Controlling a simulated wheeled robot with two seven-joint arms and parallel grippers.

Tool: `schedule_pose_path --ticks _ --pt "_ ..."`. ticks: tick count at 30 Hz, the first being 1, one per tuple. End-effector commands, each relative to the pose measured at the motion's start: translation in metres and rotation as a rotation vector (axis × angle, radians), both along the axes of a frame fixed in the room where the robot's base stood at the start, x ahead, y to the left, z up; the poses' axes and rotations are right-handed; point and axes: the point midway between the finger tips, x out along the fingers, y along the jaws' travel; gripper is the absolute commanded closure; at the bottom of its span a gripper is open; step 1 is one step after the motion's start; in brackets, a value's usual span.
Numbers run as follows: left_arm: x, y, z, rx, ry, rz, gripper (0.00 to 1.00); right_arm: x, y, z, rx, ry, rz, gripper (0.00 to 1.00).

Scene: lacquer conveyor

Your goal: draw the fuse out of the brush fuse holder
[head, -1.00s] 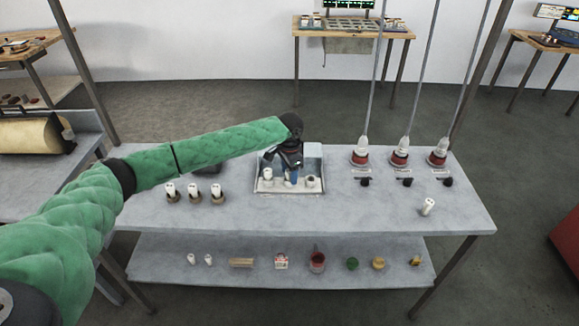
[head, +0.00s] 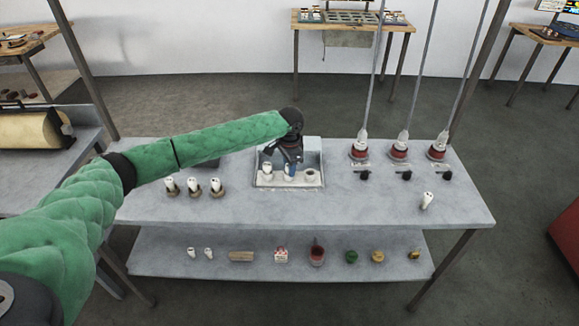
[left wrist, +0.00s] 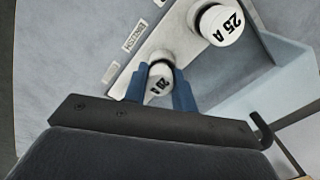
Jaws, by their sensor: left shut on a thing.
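The fuse box (head: 262,184) is a pale open tray at the back middle of the grey table, with a row of white holders. My left gripper (head: 290,171) is over its middle position. In the left wrist view, my left gripper's blue fingers (left wrist: 160,92) are shut on a white fuse (left wrist: 158,84), whose cap seems to read 20 A. A round white holder part shows just behind it; I cannot tell whether the fuse is still seated. A 25 A fuse (left wrist: 222,25) stands beside it. A small label (left wrist: 133,37) on the panel is hard to read. My right gripper is out of view.
Several white fuses (head: 193,186) stand in brown holders at the left of the table. One white fuse (head: 427,201) stands at the right. Red-based hanging devices (head: 398,152) and black knobs (head: 407,175) are at the back right. The front of the table is clear.

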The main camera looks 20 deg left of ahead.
Motion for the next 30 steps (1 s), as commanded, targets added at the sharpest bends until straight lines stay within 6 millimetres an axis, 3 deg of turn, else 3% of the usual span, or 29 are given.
schedule_pose_path --ticks 3,30 --pt "0.005 0.004 0.011 0.002 -0.011 0.007 1.00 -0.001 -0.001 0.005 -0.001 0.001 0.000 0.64" --pt "0.002 0.002 0.037 0.001 -0.004 0.003 1.00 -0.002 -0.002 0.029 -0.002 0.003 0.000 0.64"
